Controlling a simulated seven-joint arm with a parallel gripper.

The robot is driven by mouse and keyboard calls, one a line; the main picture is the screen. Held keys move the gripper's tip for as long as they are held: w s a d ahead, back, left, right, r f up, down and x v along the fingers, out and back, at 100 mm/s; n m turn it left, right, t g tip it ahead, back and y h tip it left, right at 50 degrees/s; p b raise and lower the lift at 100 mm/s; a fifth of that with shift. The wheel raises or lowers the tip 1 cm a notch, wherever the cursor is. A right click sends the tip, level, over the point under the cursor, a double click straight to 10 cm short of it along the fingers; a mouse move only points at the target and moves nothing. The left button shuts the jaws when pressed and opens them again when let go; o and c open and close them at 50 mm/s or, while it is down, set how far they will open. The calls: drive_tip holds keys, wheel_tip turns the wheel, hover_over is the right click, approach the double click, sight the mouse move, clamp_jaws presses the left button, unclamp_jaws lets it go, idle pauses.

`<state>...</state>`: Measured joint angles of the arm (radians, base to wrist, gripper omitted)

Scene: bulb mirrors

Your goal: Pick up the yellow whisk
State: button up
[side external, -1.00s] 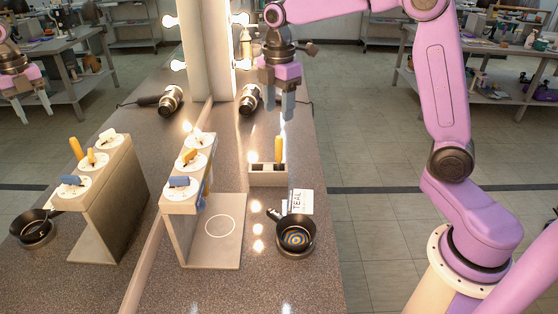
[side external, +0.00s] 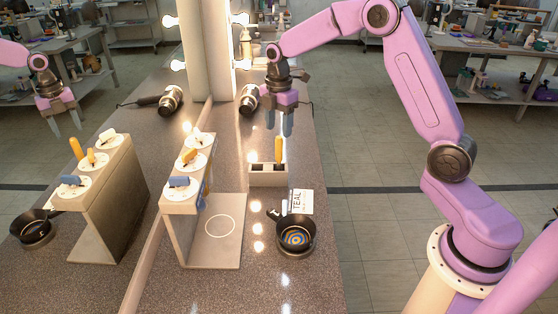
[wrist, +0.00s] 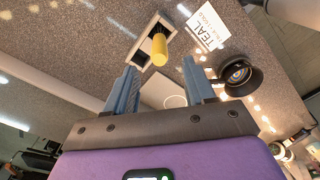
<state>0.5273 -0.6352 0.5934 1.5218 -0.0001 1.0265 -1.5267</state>
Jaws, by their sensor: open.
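A yellow handle (side external: 278,150) stands upright in a small pale box with compartments (side external: 268,180); its lower end is hidden inside, so I cannot see whether it is a whisk. In the wrist view the yellow handle (wrist: 160,48) shows ahead of the fingers, between their lines. A second, shorter yellow handle (side external: 188,157) sits in the middle hole of the pale stand (side external: 221,255). My gripper (side external: 281,128) is open and empty, pointing down above the box, its tips a little above the upright handle. In the wrist view my gripper (wrist: 158,76) has its fingers spread.
A black pan (side external: 297,236) and a TEAL card (side external: 300,202) lie in front of the box. The stand also holds a blue handle (side external: 180,182) and a white one. A hair dryer (side external: 249,98) lies behind. A mirror at left reflects these things.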

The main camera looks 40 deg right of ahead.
sight(279, 137)
drive_tip(key=shift+d+f, duration=0.1)
drive_tip(key=shift+f, duration=3.6)
clamp_jaws()
